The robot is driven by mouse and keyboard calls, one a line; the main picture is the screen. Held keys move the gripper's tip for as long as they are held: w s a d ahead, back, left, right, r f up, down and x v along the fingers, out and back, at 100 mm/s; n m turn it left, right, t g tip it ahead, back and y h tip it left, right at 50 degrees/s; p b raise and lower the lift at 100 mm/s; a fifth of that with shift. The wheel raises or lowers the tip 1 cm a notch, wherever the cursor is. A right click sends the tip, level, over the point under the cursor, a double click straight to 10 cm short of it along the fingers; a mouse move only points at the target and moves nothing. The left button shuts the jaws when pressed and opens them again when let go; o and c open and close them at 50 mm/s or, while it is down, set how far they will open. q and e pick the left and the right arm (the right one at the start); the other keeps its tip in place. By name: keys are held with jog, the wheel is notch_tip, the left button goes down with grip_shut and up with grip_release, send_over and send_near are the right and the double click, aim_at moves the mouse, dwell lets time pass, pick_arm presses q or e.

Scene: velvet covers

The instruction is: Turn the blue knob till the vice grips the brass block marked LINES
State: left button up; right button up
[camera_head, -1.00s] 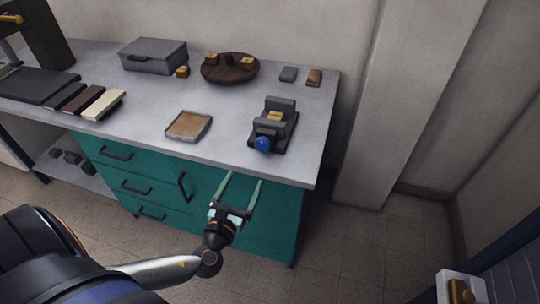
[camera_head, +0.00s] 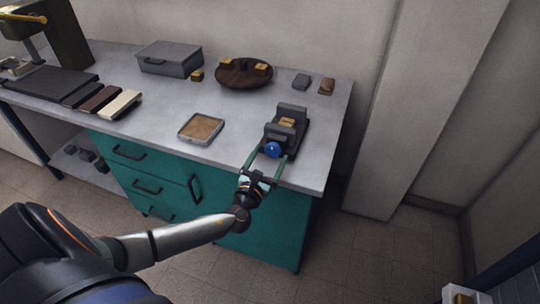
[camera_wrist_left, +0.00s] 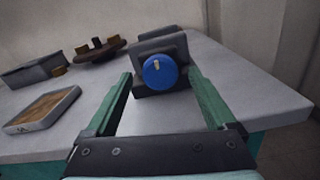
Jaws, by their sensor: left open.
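The blue knob (camera_head: 274,149) is on the front of the dark grey vice (camera_head: 292,110), near the right end of the bench. A brass block (camera_head: 288,122) sits between the vice jaws; its marking is too small to read. My left gripper (camera_head: 268,150) is open, its two green fingers pointing at the vice with the knob between their tips in the head view. In the left wrist view the knob (camera_wrist_left: 160,72) shows a pale mark near the top, and the fingers (camera_wrist_left: 161,88) stand apart to either side of it, with no contact visible. The right gripper is not in view.
The grey bench (camera_head: 170,100) has a cork-coloured tray (camera_head: 202,128) left of the vice. Behind are a round wooden stand (camera_head: 243,78) with small blocks, a grey case (camera_head: 169,60) and two small blocks at back right. Teal drawers (camera_head: 140,180) are below the bench front.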

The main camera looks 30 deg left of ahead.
pick_arm(q)
jog(key=shift+w+a, duration=0.1)
jog(key=shift+w, duration=0.35)
jog(key=c, duration=1.4)
